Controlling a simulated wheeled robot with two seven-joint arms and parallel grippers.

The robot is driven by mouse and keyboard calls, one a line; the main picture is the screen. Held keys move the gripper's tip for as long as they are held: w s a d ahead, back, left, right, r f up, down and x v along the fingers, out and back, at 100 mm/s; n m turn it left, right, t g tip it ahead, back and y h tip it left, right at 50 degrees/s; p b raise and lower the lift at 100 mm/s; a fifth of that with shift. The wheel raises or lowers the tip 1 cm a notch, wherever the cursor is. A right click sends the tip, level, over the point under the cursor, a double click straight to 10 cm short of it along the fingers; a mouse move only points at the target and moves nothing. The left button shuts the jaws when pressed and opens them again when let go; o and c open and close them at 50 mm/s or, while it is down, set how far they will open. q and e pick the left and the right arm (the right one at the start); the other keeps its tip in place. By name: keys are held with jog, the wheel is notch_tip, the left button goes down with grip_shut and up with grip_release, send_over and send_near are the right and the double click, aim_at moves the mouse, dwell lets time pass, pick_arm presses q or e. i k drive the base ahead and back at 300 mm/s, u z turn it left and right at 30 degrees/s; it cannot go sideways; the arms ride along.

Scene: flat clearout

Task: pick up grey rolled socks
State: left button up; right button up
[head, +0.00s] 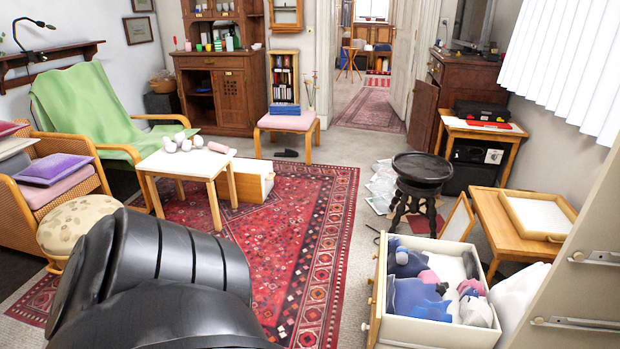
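An open drawer (378,290) at the lower right holds a pile of soft items in blue, pink, grey and dark colours. A rounded pale grey bundle (478,312) lies at its front right and may be the grey rolled socks; I cannot tell for sure. Dark blue cloth (406,297) and a pink bundle (470,287) lie beside it. Several pale round bundles (185,144) sit on the small white table (180,164); their kind is unclear. Neither gripper shows. A black rounded part, likely my own arm, fills the lower left.
A dark round stool (422,168) stands behind the drawer. A low wooden table (510,222) with a tray (538,216) is to the right. A red patterned rug (290,235) covers clear floor in the middle. A green-draped chair (90,105) stands at left.

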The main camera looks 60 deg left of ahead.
aim_at(402, 253)
jog(key=u, duration=2.5)
jog(key=k, duration=1.15)
jog(key=z, duration=0.85)
jog(key=i, duration=1)
jog(key=z, duration=0.45)
jog(key=k, duration=0.25)
jog(key=u, duration=1.7)
jog(key=i, duration=2.7)
jog(key=z, duration=1.75)
jog(key=i, duration=0.75)
jog(key=z, duration=0.2)
